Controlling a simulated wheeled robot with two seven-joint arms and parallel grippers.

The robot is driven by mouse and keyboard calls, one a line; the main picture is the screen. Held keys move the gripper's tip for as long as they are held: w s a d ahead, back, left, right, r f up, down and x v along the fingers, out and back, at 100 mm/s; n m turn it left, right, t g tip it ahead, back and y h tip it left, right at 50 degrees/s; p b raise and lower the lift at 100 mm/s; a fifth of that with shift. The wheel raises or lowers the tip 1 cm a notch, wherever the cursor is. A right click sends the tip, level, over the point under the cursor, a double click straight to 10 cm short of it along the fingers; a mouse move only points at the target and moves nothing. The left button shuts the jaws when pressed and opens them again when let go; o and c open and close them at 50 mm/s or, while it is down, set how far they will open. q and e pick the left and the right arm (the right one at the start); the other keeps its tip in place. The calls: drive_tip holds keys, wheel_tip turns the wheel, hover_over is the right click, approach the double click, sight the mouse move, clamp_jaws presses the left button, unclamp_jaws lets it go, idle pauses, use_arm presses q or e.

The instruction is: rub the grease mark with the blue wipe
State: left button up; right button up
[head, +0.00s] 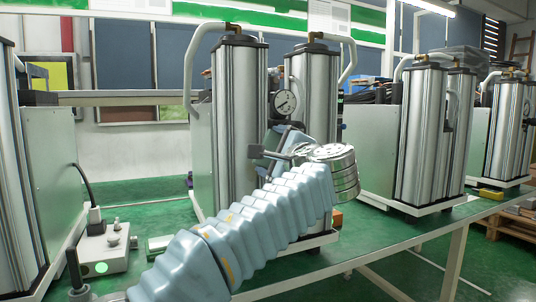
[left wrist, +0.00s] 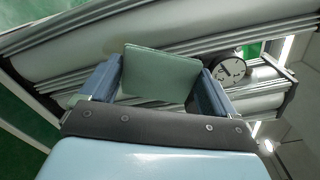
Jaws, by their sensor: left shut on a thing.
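My left gripper (head: 287,142) is raised in front of the pair of silver columns in the middle of the head view, just below the round gauge. In the left wrist view, its two blue fingers (left wrist: 160,82) are shut on a flat, dull blue-green square, the wipe (left wrist: 160,74). The columns (left wrist: 75,50) lie behind the wipe there. I cannot tell whether the wipe touches them. My right gripper is not in view.
The gauge (head: 286,103) sticks out between the middle columns (head: 238,125). Other column units stand at the right (head: 421,135) and left (head: 18,170). A grey box with a cable (head: 105,250) sits on the green bench (head: 385,228), whose front right stretch is clear.

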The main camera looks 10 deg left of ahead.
sight(271, 150)
use_arm(q)
drive_tip(key=shift+s+d, duration=0.3)
drive_tip(key=shift+s, duration=0.2)
drive_tip(key=shift+b+v, duration=0.4)
drive_tip(key=shift+v, duration=1.1)
